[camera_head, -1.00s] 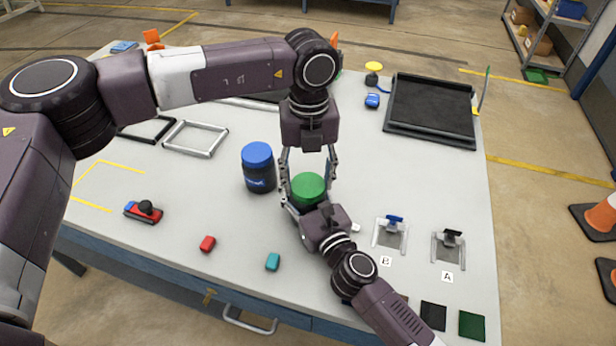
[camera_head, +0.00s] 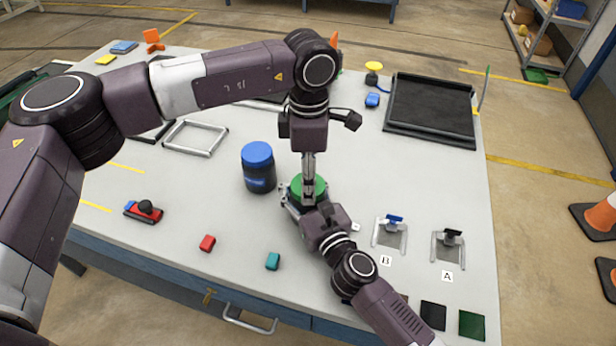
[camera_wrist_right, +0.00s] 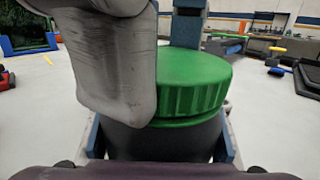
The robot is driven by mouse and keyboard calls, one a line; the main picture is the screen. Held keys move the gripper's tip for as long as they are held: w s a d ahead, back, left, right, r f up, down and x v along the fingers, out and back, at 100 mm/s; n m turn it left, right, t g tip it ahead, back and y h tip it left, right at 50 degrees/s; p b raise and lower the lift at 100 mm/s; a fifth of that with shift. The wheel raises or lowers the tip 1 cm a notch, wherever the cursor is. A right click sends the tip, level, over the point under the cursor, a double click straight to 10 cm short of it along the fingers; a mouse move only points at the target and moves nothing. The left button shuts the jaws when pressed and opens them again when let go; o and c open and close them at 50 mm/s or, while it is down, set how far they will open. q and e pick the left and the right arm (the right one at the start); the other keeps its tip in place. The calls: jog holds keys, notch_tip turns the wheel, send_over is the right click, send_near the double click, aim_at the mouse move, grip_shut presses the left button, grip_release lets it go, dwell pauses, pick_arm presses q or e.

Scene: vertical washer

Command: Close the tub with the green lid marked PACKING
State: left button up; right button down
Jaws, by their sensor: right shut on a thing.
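The green lid (camera_head: 320,184) sits level on top of a dark tub at the table's middle. The right wrist view shows the ribbed lid (camera_wrist_right: 192,82) over the dark tub (camera_wrist_right: 165,142); no lettering is legible. My right gripper (camera_head: 304,205) is shut around the tub's sides from the front. My left gripper (camera_head: 308,192) points straight down over the lid, seen edge-on in the head view. In the right wrist view one of its fingers is in front of the lid and one behind; whether they grip it is unclear.
A dark jar with a blue lid (camera_head: 258,168) stands close to the left of the tub. Toggle clamps B (camera_head: 389,234) and A (camera_head: 448,247) are at the right. Red (camera_head: 207,243) and teal (camera_head: 272,261) blocks lie in front. A black tray (camera_head: 431,108) is at back right.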

pick_arm(q)
jog(key=m, duration=0.6)
jog(key=shift+m, duration=0.3)
pick_arm(e)
jog(key=shift+f, duration=0.1)
pick_arm(q)
jog(key=m, duration=0.6)
jog(key=o, duration=1.3)
jog(key=shift+r, duration=2.25)
jog(key=shift+c, duration=0.4)
